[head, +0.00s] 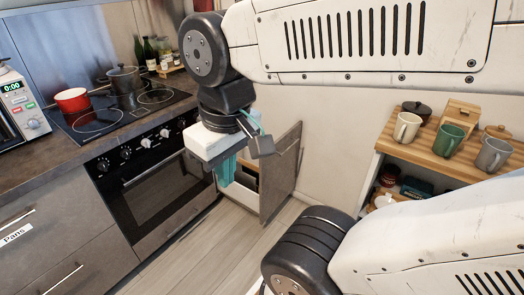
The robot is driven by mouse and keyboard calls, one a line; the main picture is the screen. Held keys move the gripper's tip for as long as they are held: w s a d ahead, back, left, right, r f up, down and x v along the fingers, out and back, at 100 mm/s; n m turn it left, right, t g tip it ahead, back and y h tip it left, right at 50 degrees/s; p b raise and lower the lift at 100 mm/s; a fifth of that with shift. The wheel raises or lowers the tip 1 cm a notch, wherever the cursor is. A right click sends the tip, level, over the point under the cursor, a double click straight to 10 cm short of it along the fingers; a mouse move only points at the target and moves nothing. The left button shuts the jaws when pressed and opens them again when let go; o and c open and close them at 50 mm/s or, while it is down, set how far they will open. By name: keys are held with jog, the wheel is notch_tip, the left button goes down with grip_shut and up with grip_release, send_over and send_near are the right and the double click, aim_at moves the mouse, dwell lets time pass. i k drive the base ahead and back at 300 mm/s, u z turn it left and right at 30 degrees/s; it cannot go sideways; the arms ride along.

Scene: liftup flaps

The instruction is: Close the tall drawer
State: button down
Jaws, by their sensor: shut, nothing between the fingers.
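The tall drawer (281,174) stands pulled out to the right of the oven. Its grey-brown front panel stands upright, and a white inner wall shows low behind it, with something dark inside. My gripper (226,182) hangs down from my arm at the drawer's left side in the picture. Its teal fingers are shut and empty. They overlap the drawer's inner part in the view, behind the front panel. I cannot tell whether they touch the drawer. My wrist hides the drawer's rear part and where it meets the cabinet.
A black oven (155,185) sits under a cooktop with a red pot (72,100) and a dark pot (123,79). A microwave (20,108) is at left. A shelf (395,148) with mugs stands at right. Wooden floor (190,262) is clear before the oven.

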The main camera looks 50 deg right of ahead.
aim_at(277, 172)
jog(key=z, duration=0.45)
jog(key=i, duration=0.8)
jog(key=z, duration=0.75)
